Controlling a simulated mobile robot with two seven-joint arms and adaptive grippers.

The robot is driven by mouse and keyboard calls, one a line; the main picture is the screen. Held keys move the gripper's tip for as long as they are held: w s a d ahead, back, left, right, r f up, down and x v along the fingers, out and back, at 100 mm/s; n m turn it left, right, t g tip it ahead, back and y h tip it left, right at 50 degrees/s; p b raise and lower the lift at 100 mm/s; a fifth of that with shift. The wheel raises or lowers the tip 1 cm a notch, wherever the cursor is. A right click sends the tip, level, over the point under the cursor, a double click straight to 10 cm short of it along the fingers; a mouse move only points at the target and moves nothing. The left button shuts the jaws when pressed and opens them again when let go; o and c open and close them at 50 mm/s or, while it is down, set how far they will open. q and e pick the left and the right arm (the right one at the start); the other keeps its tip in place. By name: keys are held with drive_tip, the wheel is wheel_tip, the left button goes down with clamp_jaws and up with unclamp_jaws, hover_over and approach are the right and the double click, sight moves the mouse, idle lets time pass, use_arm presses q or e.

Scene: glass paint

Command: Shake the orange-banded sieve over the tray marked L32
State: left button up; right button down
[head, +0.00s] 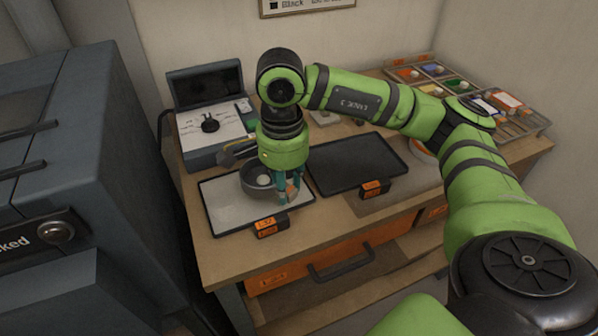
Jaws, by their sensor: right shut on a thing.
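A round grey sieve (254,190) is over the left tray (222,215), which has a pale surface and a dark rim. A small pale lump shows inside the sieve; no orange band can be made out on it. My right gripper (289,195) points down with teal fingers and is shut on the sieve at its right side. Whether the sieve touches the tray or hangs just above it is hard to tell. The orange label (266,224) on the tray's front is too small to read surely. My left gripper is not in view.
A dark empty tray (345,165) with its own orange label (375,188) lies to the right. A device with an open lid (207,115) stands behind the left tray. A compartmented box (450,80) sits at the back right. A dark cabinet (75,150) stands left of the bench.

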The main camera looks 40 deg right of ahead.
sight(249, 176)
drive_tip(key=w+a+p, duration=0.2)
drive_tip(key=a+p, duration=0.2)
drive_tip(key=a, duration=0.5)
drive_tip(key=d, duration=0.3)
drive_tip(key=w+d, duration=0.1)
drive_tip(key=d, duration=0.2)
drive_tip(key=shift+w+d, duration=0.2)
drive_tip(key=shift+d, duration=0.05)
drive_tip(key=shift+w+d, duration=1.2)
drive_tip(key=shift+d, duration=4.25)
drive_tip(key=a, duration=0.4)
drive_tip(key=w+a, duration=0.1)
drive_tip(key=a, duration=0.2)
drive_tip(key=w+a, duration=0.1)
drive_tip(key=a, duration=0.3)
drive_tip(key=shift+w+a, duration=0.2)
drive_tip(key=shift+a, duration=0.15)
drive_tip(key=a, duration=0.4)
drive_tip(key=s+d+b, duration=0.2)
drive_tip(key=d+b, duration=0.2)
drive_tip(key=d, duration=1.2)
drive_tip(key=shift+s+b, duration=0.25)
drive_tip(key=shift+b, duration=0.05)
